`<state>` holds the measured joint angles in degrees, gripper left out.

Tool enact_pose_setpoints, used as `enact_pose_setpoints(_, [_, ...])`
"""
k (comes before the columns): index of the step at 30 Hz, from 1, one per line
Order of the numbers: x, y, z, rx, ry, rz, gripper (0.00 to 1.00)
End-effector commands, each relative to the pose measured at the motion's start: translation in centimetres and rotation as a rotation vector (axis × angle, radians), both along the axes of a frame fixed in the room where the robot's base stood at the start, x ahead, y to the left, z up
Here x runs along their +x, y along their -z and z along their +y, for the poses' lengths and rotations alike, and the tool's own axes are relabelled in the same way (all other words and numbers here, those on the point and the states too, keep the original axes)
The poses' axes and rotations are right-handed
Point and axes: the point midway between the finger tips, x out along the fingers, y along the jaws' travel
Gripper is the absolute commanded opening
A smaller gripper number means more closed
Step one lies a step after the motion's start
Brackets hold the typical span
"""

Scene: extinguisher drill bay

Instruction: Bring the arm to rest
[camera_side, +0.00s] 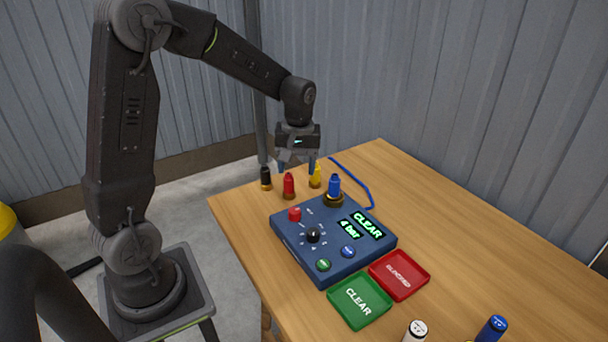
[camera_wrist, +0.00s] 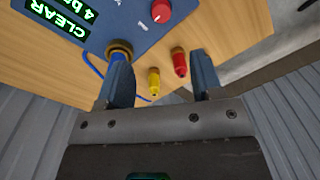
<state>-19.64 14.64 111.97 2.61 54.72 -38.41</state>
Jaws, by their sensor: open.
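My gripper (camera_side: 297,168) is open and empty above the back of the wooden table (camera_side: 480,240). In the wrist view its two fingers (camera_wrist: 162,82) stand wide apart, with a yellow nozzle (camera_wrist: 154,82) and a red nozzle (camera_wrist: 179,63) seen beyond the gap. In the side view the red nozzle (camera_side: 289,186) and yellow nozzle (camera_side: 315,177) stand below the fingers. A blue nozzle (camera_side: 334,186) stands upright on the brass fitting of the blue test box (camera_side: 300,254). The box's display (camera_side: 366,226) reads CLEAR and 4 bar.
A black nozzle (camera_side: 265,178) stands at the table's back left edge. A green CLEAR tray (camera_side: 338,308) and a red tray (camera_side: 414,290) lie in front of the box. A white-topped cylinder (camera_side: 416,331) and a blue-topped one (camera_side: 492,328) stand at the front. The table's right side is clear.

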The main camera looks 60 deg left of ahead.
Motion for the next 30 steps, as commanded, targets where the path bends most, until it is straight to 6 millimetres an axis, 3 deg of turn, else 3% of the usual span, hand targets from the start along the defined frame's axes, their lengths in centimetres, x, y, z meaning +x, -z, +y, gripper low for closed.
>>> enact_pose_setpoints(5, [-1.6, -3.4, -2.7, 0.020, 0.140, -0.075, 0.60])
enact_pose_setpoints(9, [-4.7, -6.9, -6.0, 0.051, 0.340, -0.171, 0.60])
enact_pose_setpoints(15, [-10.0, -10.1, -10.2, 0.110, 0.632, -0.307, 0.60])
enact_pose_setpoints(22, [-15.0, -11.2, -12.9, 0.175, 0.890, -0.429, 0.60])
enact_pose_setpoints(30, [-16.6, -11.1, -13.6, 0.201, 0.982, -0.469, 0.60])
